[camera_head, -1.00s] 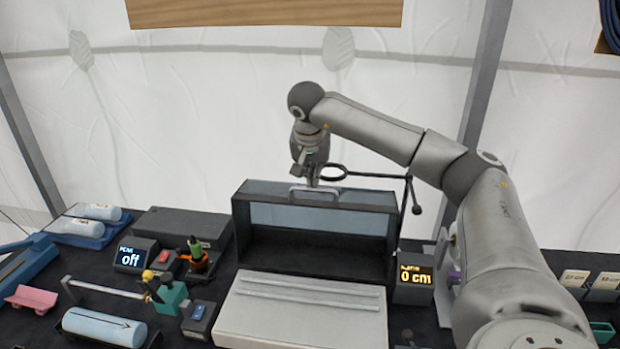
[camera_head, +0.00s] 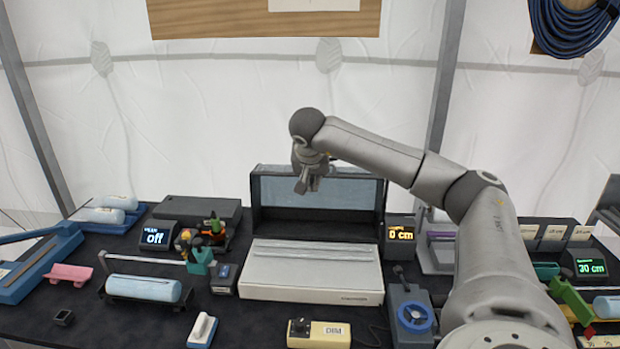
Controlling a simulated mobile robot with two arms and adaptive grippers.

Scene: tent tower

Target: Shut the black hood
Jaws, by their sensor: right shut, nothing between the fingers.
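The black hood (camera_head: 262,215) stands raised at the rear of a pale grey box (camera_head: 312,292). Its bluish clear panel (camera_head: 345,192) faces me, and the dark opening below it is uncovered. My right gripper (camera_head: 308,188) is shut and empty. It hangs in front of the panel, a little below the hood's top edge, and hides part of it. The hood's handle cannot be made out behind the gripper, and I cannot tell whether they touch. My left gripper is out of view.
Left of the box are an "off" display (camera_head: 155,236) and a small device with a blue button (camera_head: 224,279). A yellow meter (camera_head: 318,334) lies in front. My right arm spans the right side.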

